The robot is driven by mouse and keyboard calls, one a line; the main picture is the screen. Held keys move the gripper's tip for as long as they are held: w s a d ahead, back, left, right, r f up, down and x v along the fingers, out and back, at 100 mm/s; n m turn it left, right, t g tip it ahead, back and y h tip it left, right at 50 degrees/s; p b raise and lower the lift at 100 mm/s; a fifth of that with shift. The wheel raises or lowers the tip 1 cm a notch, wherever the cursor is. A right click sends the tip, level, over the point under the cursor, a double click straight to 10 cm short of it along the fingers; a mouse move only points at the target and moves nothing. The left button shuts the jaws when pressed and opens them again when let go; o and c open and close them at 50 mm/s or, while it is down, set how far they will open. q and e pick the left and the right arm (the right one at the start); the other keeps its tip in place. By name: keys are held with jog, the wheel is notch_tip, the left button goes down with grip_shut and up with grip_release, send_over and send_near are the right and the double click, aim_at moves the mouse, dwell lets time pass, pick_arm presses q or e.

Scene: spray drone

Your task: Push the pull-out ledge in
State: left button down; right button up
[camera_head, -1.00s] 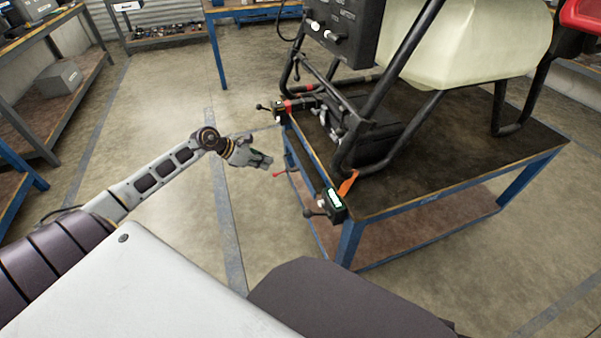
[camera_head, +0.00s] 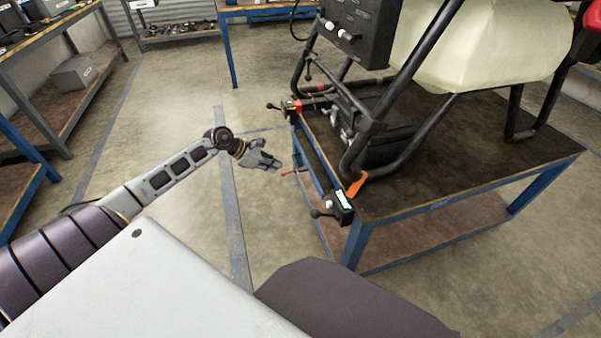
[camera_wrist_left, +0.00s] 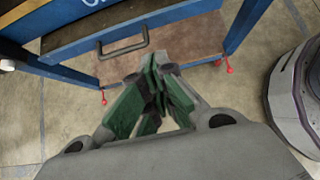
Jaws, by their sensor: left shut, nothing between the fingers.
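My left gripper (camera_head: 277,166) is shut and empty, a short way left of that side. In the left wrist view its green-padded fingers (camera_wrist_left: 153,72) are together, below and right of the handle, apparently not touching it. My right gripper is out of view.
A black frame with a pale tank (camera_head: 480,45) stands on the bench. Clamps (camera_head: 342,208) with dark knobs stick out at its left side. Shelving (camera_head: 75,72) stands far left; the floor between is clear.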

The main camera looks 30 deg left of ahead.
aim_at(301, 171)
pick_arm(q)
jog(key=b+x, duration=0.1)
jog(key=x, duration=0.2)
jog(key=w+d+r+b+x, duration=0.1)
jog(key=x, duration=0.3)
jog(key=r+b+x, duration=0.1)
jog(key=b+x, duration=0.1)
jog(key=x, duration=0.2)
jog(key=shift+w+d+f, duration=0.2)
jog(key=shift+w+d, duration=0.1)
jog(key=shift+w, duration=0.1)
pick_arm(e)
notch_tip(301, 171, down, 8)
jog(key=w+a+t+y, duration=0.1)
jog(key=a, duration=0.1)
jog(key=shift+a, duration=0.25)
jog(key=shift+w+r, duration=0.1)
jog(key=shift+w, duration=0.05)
pick_arm(q)
jog(key=shift+w+d, duration=0.1)
jog(key=shift+w, duration=0.05)
